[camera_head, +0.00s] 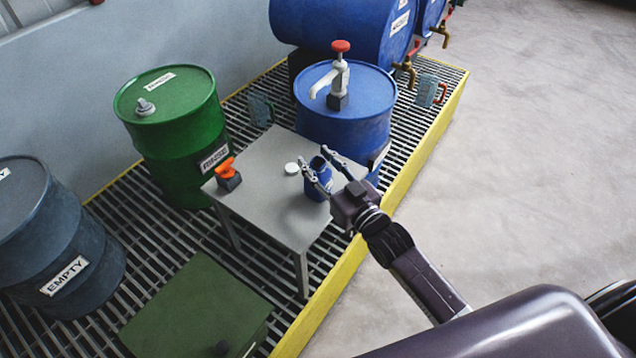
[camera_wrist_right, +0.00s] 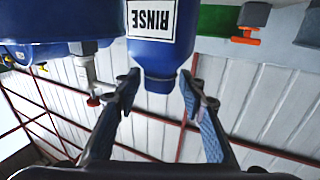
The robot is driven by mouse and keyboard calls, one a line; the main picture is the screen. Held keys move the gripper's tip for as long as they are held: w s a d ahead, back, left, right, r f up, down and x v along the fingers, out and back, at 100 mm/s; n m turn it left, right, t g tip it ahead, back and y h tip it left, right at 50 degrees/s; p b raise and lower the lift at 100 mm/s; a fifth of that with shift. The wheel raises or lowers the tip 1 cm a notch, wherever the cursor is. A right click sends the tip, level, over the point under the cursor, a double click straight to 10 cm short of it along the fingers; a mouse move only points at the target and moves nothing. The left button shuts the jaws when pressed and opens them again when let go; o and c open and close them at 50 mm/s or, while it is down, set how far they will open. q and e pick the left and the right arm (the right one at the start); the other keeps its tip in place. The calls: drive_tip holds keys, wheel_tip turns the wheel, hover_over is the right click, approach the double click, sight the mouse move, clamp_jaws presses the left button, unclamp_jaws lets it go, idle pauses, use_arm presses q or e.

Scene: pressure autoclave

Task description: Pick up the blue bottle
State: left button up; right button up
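The blue bottle (camera_head: 320,177) stands upright on a small grey table, its open mouth uppermost. In the right wrist view the bottle (camera_wrist_right: 152,52) appears upside down with a white RINSE label, its neck pointing down in the picture. My right gripper (camera_head: 313,155) reaches in from the lower right. Its fingers are spread, one on each side of the bottle's upper part. In the wrist view the fingertips (camera_wrist_right: 159,77) flank the shoulder; I cannot tell whether either touches it. My left gripper is not in view.
The table (camera_head: 262,210) also holds a white cap (camera_head: 291,168) and an orange-topped black item (camera_head: 228,174). A blue drum (camera_head: 345,120) with a red-topped pump (camera_head: 340,75) and a green drum (camera_head: 175,130) stand close by. Open floor (camera_head: 530,150) lies right of the yellow edge.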

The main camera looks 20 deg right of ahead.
drive_tip(key=shift+c, duration=0.4)
clamp_jaws()
